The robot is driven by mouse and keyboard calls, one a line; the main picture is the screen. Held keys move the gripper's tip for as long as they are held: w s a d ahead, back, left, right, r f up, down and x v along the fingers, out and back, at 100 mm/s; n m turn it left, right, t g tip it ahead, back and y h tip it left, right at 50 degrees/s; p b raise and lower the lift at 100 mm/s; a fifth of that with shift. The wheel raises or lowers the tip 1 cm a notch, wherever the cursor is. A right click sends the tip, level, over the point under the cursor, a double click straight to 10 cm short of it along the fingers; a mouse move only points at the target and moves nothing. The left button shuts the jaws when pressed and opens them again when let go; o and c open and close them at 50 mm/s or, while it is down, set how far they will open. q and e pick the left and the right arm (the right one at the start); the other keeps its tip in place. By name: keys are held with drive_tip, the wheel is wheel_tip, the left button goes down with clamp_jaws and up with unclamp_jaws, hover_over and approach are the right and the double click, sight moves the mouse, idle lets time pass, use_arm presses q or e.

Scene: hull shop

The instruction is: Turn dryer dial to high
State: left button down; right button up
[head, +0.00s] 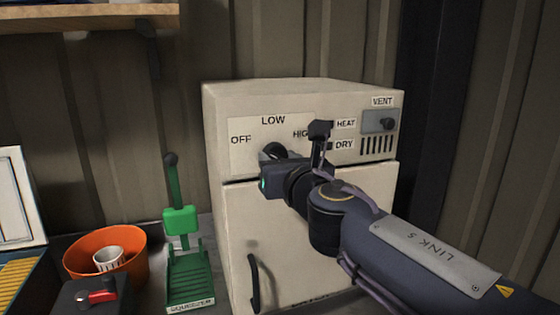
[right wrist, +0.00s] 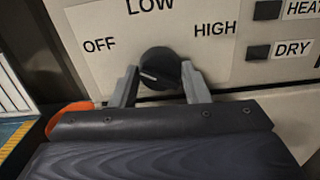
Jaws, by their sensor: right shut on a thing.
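The dryer (head: 235,200) is a cream cabinet with a dial panel marked OFF, LOW and HIGH. Its round black dial (right wrist: 160,66) sits between OFF and HIGH, below LOW; a pale mark shows on its left part, on the OFF side. My right gripper (right wrist: 160,80) is shut on the dial, one grey finger on each side. In the head view the dial (head: 273,151) is partly hidden behind my right gripper, and HIGH is partly covered. My left gripper is not in view.
Right of the dial are HEAT and DRY switches (right wrist: 267,10) and a VENT knob (head: 387,124). A door handle (head: 254,283) is below. To the left stand a green squeezer (head: 183,222), an orange bucket (head: 88,243) with a cup (head: 109,260), and a dark box with a red lever (head: 97,296).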

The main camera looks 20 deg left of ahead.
drive_tip(key=m+b, duration=1.1)
drive_tip(key=m, duration=1.2)
drive_tip(key=shift+f, duration=0.1)
drive_tip(key=shift+m, duration=0.3)
idle(0.3)
drive_tip(key=o, duration=1)
drive_tip(key=shift+c, duration=0.2)
drive_tip(key=shift+s, duration=0.1)
